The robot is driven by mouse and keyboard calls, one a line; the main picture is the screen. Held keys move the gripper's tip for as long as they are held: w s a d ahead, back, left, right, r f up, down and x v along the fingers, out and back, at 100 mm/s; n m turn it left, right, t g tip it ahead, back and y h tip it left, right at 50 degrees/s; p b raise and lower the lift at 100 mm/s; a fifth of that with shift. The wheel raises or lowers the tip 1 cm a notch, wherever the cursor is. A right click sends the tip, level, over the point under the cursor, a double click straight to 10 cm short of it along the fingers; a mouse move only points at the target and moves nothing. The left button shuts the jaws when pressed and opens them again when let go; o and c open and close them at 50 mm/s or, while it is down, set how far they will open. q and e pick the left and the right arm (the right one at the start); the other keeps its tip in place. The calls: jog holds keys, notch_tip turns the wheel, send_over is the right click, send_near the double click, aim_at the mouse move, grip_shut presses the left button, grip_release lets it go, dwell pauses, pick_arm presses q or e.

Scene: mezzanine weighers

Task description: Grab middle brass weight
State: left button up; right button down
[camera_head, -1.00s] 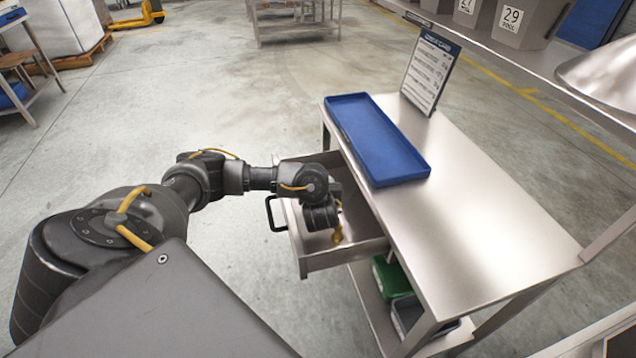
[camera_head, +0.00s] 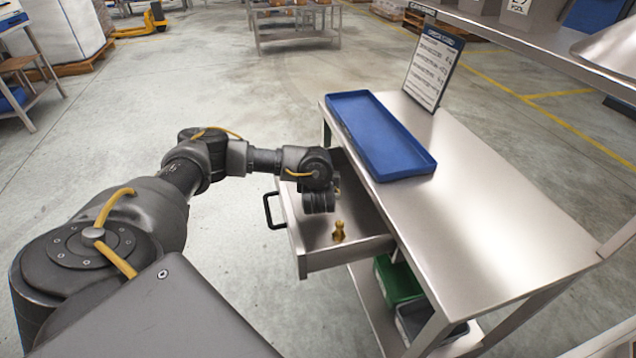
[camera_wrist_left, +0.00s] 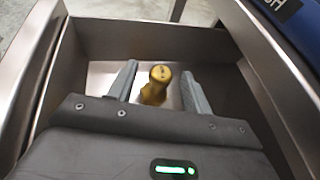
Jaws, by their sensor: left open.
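A brass weight (camera_head: 339,231) stands upright on the floor of the open drawer (camera_head: 349,255). It is the only weight I can see; the drawer's far part is hidden by my arm in the head view. My left gripper (camera_head: 320,207) is over the drawer, above and behind the weight. In the left wrist view the brass weight (camera_wrist_left: 156,85) shows between the two spread fingers of my left gripper (camera_wrist_left: 160,80), apart from both. The fingers are open and empty. My right gripper is not in view.
The drawer has a black handle (camera_head: 269,211) and low metal walls close around the gripper. The steel bench top (camera_head: 490,215) is beside it, with a blue tray (camera_head: 372,125) and a standing card (camera_head: 432,68). Green and grey bins (camera_head: 397,283) sit on the shelf below.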

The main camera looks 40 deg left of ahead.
pick_arm(q)
grip_shut()
dwell(0.4)
jog(key=shift+r, duration=0.1)
